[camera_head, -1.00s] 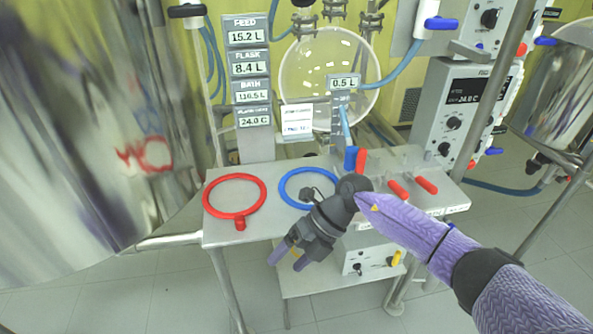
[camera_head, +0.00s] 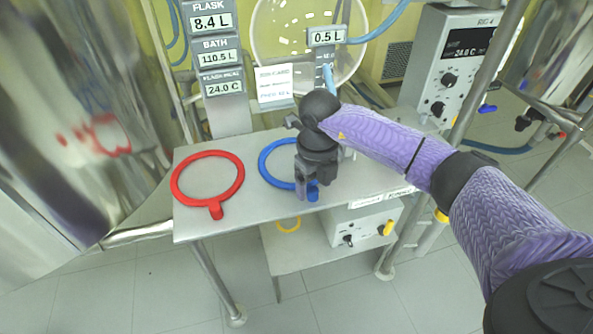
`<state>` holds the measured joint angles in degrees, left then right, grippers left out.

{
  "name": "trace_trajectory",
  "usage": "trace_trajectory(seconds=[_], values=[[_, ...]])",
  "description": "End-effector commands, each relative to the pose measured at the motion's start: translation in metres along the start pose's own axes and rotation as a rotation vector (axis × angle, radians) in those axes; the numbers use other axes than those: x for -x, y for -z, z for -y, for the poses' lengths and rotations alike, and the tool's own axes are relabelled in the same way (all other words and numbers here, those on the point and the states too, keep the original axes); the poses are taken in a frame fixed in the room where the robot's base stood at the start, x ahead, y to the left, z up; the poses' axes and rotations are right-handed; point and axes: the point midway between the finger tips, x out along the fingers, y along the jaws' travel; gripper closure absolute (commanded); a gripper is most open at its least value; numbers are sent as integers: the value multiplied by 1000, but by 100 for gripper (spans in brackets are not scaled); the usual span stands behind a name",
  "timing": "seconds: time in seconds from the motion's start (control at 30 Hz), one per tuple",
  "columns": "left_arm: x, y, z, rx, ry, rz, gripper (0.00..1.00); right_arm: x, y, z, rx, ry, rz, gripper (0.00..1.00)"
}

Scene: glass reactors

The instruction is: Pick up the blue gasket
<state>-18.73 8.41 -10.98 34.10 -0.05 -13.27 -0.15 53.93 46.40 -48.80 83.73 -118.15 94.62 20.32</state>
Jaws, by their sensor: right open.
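The blue gasket (camera_head: 264,164), a flat ring with a short tab, lies on the steel table (camera_head: 200,226), right of the red one. My right gripper (camera_head: 307,192) points down over its front right side and is open. The gasket's blue tab shows at the fingertips, beside the near finger. The gripper hides the ring's right part, and I cannot tell whether the fingers touch it. My left gripper is not in view.
A red gasket (camera_head: 184,194) with its tab lies on the table's left part. A yellow ring (camera_head: 289,227) lies on the lower shelf. Digital readouts (camera_head: 216,56) and a round glass flask (camera_head: 290,45) stand behind. A large shiny vessel (camera_head: 85,120) is at the left.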

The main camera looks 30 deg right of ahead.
Motion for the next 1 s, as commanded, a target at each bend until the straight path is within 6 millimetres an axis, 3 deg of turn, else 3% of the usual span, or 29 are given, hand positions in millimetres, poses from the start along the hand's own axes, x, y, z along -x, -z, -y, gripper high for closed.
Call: trace_trajectory(seconds=[0.03, 0.07, 0.27, 0.63, 1.0], values=[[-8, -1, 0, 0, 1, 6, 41, -16, 1, 0, 0, -1, -7, 25], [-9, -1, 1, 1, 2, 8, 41, -20, 1, -1, 0, -1, -5, 25], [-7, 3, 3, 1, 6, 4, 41, -19, 0, 0, 1, -1, -1, 25], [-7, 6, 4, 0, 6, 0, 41, -18, 0, 0, 1, -1, -1, 100], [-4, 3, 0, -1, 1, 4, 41, -13, 0, 0, 1, -1, 1, 100]])
